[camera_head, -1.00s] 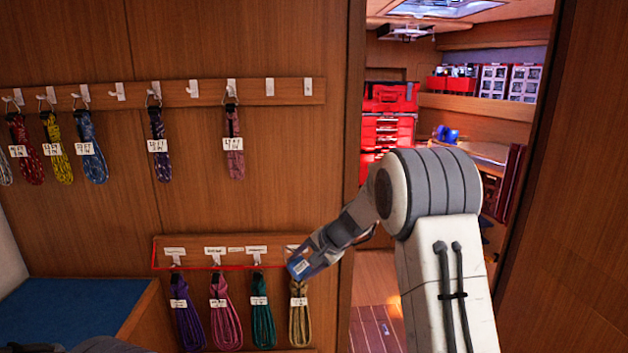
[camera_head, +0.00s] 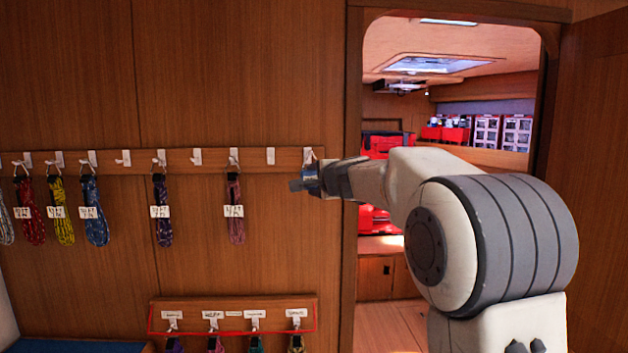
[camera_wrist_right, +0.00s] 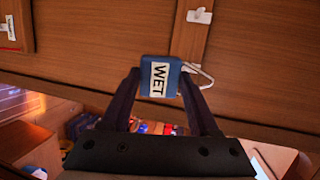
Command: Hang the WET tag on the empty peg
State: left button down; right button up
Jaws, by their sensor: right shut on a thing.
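My right gripper (camera_head: 303,181) is at the right end of the upper peg rail, just below the last white peg (camera_head: 308,157). In the right wrist view its fingers (camera_wrist_right: 158,88) are shut on the WET tag (camera_wrist_right: 159,76), a blue block with a white label and a pale wire loop on its right side. The tag is small and dark blue in the head view (camera_head: 310,179). A white peg (camera_wrist_right: 199,16) on a wooden rail shows beyond the tag, apart from the loop. My left gripper is not in view.
The upper rail (camera_head: 215,160) has several bare pegs, and coiled lines with white tags hang from others, the nearest a pink one (camera_head: 236,212). A lower rail (camera_head: 160,306) with labels, outlined in red, has more coils. The doorway frame (camera_head: 352,260) stands right of the rails.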

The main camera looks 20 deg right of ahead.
jog(key=shift+w+d+f+p, duration=0.1)
jog(key=shift+w+d+p, duration=0.15)
jog(key=shift+w, duration=0.4)
jog(key=shift+w+d+f+p, duration=0.1)
jog(key=shift+w+p, duration=0.15)
jog(key=shift+w, duration=0.35)
jog(key=shift+w+d+p, duration=0.2)
jog(key=shift+w+p, duration=0.05)
jog(key=shift+w, duration=0.4)
jog(key=shift+w+d+f+p, duration=0.25)
jog(key=shift+w+f+p, duration=0.05)
jog(key=shift+w, duration=0.6)
jog(key=shift+w+d+f+p, duration=0.25)
jog(key=shift+w+d+p, duration=0.05)
jog(key=shift+w, duration=0.65)
jog(key=shift+w+d+f+p, duration=0.25)
jog(key=shift+w+f+p, duration=0.05)
jog(key=shift+w, duration=0.6)
jog(key=o, duration=1.4)
jog(key=shift+s, duration=0.1)
